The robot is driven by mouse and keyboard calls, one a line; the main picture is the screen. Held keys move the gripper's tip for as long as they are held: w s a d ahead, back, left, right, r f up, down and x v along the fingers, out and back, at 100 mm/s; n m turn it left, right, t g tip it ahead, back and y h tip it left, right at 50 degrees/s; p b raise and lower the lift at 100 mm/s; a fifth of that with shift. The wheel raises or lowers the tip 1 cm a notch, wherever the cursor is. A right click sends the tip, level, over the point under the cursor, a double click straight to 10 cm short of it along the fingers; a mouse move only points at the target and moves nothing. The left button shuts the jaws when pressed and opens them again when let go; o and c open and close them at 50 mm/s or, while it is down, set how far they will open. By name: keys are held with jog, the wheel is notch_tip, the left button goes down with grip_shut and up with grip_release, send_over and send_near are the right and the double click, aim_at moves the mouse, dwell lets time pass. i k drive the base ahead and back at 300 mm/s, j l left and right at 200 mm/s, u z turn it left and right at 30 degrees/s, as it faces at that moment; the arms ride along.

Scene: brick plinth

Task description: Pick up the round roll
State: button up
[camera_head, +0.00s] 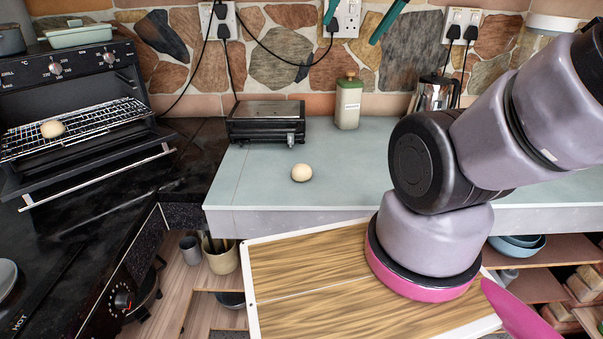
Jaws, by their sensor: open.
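A small, pale round roll (302,173) lies on the grey-green countertop (345,188), left of my arm and near the counter's front edge. A second pale round roll (52,129) rests on the wire rack (85,134) of the open oven at the left. My gripper's fingertips do not show; the arm's lower end is over the wooden board. A pink part at the lower right edge is cut off, and I cannot tell what it is.
A white-edged wooden board (310,280) lies below the counter front. The counter around the nearer roll is clear. The oven door (95,178) hangs open.

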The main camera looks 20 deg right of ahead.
aim_at(300, 172)
jog(key=k+l, duration=0.1)
jog(key=k, duration=0.35)
jog(key=k+l+u, duration=0.1)
jog(key=k, duration=0.3)
